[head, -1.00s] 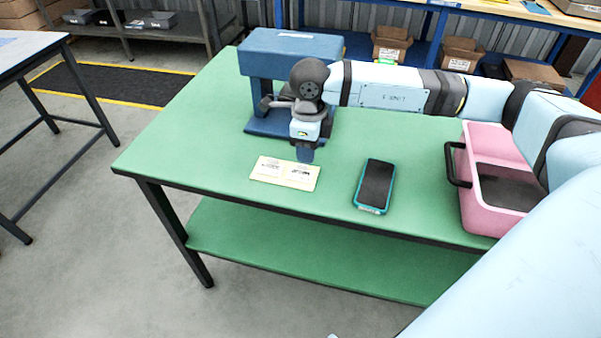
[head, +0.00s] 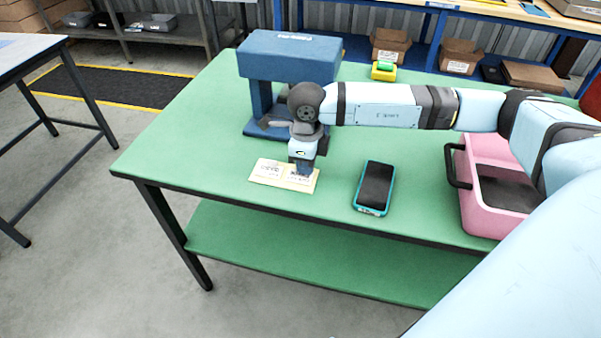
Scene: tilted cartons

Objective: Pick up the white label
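A flat cream-white label card (head: 268,172) with two printed patches lies on the green table (head: 225,135) near its front edge. My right gripper (head: 304,170) points down at the card's right part and covers some of it. I cannot tell whether its fingertips touch the card. Its fingers are seen edge-on and look dark blue, so their opening does not show. My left gripper is not in view.
A blue machine-like block (head: 288,58) stands just behind the gripper. A teal-edged phone (head: 375,187) lies to the right of the card. A pink bin (head: 483,213) with a black handle stands further right. A yellow-green item (head: 384,71) sits at the table's back.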

